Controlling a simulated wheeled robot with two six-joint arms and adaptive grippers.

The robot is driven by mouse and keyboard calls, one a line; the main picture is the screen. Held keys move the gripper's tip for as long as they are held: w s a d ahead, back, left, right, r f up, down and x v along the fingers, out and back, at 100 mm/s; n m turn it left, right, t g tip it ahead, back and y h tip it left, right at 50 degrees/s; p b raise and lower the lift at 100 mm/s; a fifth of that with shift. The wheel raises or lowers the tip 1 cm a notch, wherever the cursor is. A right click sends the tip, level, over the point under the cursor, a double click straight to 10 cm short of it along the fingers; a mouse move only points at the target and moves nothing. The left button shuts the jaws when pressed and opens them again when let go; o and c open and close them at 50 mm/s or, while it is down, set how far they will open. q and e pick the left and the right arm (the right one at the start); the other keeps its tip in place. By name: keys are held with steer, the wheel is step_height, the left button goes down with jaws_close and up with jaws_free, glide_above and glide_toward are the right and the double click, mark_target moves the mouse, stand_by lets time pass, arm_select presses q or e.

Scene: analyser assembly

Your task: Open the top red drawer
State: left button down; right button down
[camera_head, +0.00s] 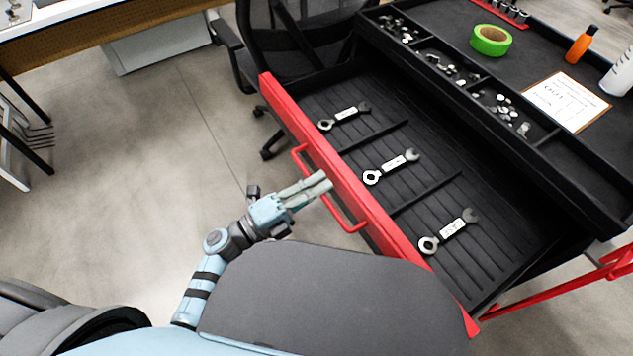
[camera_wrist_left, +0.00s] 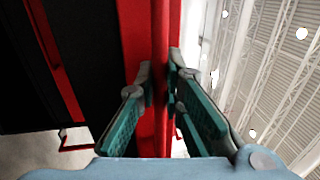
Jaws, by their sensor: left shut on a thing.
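The top red drawer (camera_head: 283,104) is pulled well out of the black cabinet. Its black ribbed inside holds three wrenches: one far (camera_head: 345,115), one in the middle (camera_head: 391,166) and one near (camera_head: 449,231). My left gripper (camera_head: 322,184) is at the drawer's front, shut on the red bar handle (camera_head: 350,225). In the left wrist view the handle (camera_wrist_left: 160,45) runs between the teal finger pads (camera_wrist_left: 160,100), beside the red drawer front (camera_wrist_left: 133,40). Fingers hide part of the handle in the head view. My right gripper is not in view.
The cabinet top carries a green tape roll (camera_head: 490,40), an orange bottle (camera_head: 581,45), a paper sheet (camera_head: 566,100) and bins of small parts (camera_head: 447,68). A black office chair (camera_head: 290,35) stands behind the drawer's far end.

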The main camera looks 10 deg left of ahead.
arm_select(q)
steer(key=shift+f, duration=0.1)
steer(key=c, duration=1.7)
jaws_free()
steer(key=v, duration=1.2)
steer(key=shift+s, duration=0.1)
steer(key=shift+a, duration=0.1)
